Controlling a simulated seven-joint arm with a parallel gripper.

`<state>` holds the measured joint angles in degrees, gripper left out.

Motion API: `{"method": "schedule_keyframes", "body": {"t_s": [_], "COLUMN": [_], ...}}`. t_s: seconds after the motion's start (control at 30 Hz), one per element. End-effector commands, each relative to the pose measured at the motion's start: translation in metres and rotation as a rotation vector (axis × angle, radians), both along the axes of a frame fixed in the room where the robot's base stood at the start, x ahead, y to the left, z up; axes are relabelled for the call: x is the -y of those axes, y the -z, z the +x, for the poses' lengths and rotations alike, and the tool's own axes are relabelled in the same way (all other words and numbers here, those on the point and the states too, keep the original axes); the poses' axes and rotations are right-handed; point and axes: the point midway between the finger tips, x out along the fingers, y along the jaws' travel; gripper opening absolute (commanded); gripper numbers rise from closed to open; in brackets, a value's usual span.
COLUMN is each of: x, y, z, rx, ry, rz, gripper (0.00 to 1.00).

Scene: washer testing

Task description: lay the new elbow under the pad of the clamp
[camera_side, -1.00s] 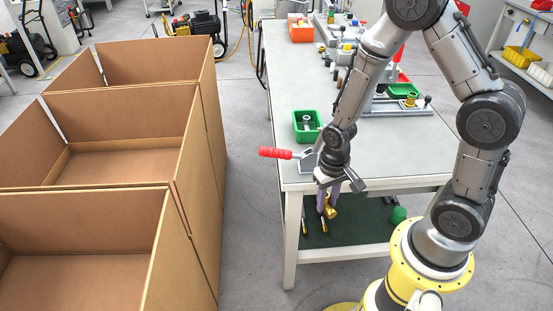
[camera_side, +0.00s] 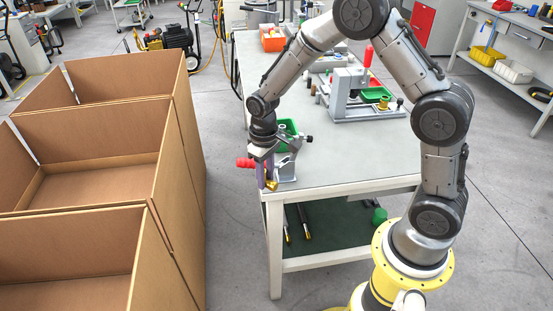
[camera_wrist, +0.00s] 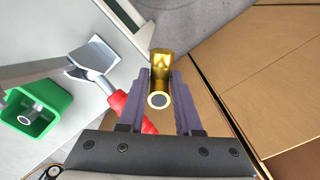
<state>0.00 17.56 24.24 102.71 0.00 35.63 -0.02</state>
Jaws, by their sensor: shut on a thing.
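My gripper (camera_side: 267,182) is shut on a brass elbow (camera_side: 272,186) near the table's front left corner. In the wrist view the elbow (camera_wrist: 160,68) sits between two purple fingers, its round open end facing the camera. The clamp (camera_side: 286,166) stands just right of and behind my gripper in the side view, with its red handle (camera_side: 245,163) sticking out left. In the wrist view the red handle (camera_wrist: 118,104) lies close to the left finger, and a grey metal part (camera_wrist: 92,55) of the clamp shows beyond. I cannot make out the clamp's pad.
A green bin (camera_side: 290,127) stands behind the clamp; the wrist view shows a metal fitting in the bin (camera_wrist: 38,112). A fixture with a red upright handle (camera_side: 350,95) is further back on the table (camera_side: 335,160). Open cardboard boxes (camera_side: 180,150) stand left, across a floor gap.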

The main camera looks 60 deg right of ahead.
Motion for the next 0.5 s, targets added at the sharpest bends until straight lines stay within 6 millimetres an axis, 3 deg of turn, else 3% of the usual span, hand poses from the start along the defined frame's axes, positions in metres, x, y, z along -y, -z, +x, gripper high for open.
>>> {"method": "schedule_keyframes", "body": {"t_s": [0.3, 0.5], "x": [0.0, 0.0], "y": [-0.09, -0.134], "z": [0.002, 0.001], "rx": [0.01, 0.009], "ry": [0.0, 0.0], "rz": [0.0, 0.0], "gripper": [0.0, 0.0]}}
